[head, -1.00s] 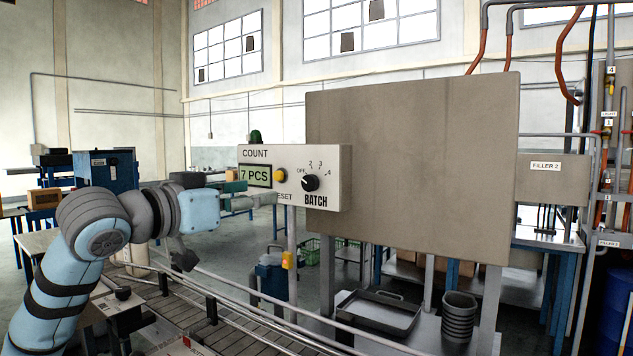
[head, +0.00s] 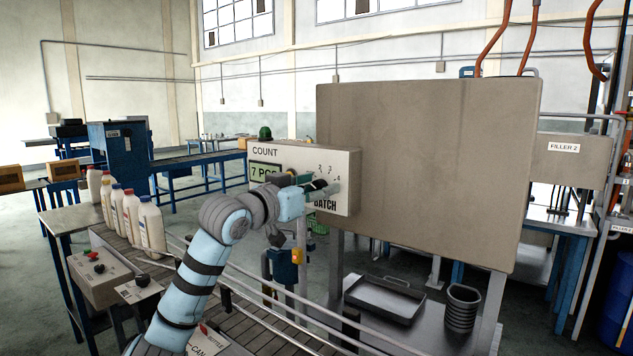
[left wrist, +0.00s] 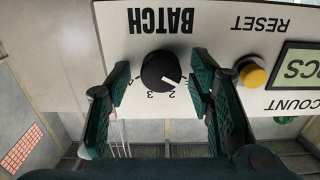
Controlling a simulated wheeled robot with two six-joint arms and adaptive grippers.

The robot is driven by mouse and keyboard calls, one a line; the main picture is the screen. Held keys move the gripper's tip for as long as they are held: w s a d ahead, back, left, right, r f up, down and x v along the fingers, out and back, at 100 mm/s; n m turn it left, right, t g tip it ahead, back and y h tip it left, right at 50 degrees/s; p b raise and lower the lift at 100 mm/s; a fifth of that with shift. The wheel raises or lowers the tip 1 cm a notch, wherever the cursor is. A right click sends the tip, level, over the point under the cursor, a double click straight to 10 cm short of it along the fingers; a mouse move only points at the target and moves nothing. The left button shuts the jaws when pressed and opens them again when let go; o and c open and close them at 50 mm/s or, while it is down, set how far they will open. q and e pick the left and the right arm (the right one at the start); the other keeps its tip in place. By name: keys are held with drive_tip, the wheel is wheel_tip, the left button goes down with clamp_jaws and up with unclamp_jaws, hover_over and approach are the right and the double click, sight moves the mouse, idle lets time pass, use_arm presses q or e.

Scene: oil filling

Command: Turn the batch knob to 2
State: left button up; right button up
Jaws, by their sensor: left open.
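The black batch knob (left wrist: 160,70) sits on the white panel of the count box, seen upside down in the left wrist view. Its white mark points down and right in that view, to the side of the "2" away from "3". The OFF label is hidden there. My left gripper (left wrist: 162,80) is open, with one green-padded finger on each side of the knob and visible gaps to it. My right gripper is out of view.
A yellow reset button (left wrist: 252,75) is close beside one finger. The display (head: 265,172) reads 7 PCS. A large grey panel (head: 425,170) stands right of the box. A tray (head: 385,298) lies below.

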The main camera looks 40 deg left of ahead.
use_arm(q)
drive_tip(key=shift+s+a, duration=0.1)
drive_tip(key=shift+s, duration=0.05)
drive_tip(key=shift+c, duration=0.4)
drive_tip(key=c, duration=1.1)
drive_tip(key=shift+o, duration=0.2)
drive_tip(key=m+p, duration=0.3)
drive_tip(key=shift+r+p, duration=0.2)
drive_tip(key=shift+p, duration=0.2)
drive_tip(key=m+p, duration=0.3)
drive_tip(key=shift+m, duration=0.4)
drive_tip(key=shift+f+m+p, duration=0.15)
drive_tip(key=shift+m+p, duration=0.35)
drive_tip(key=shift+p, duration=0.1)
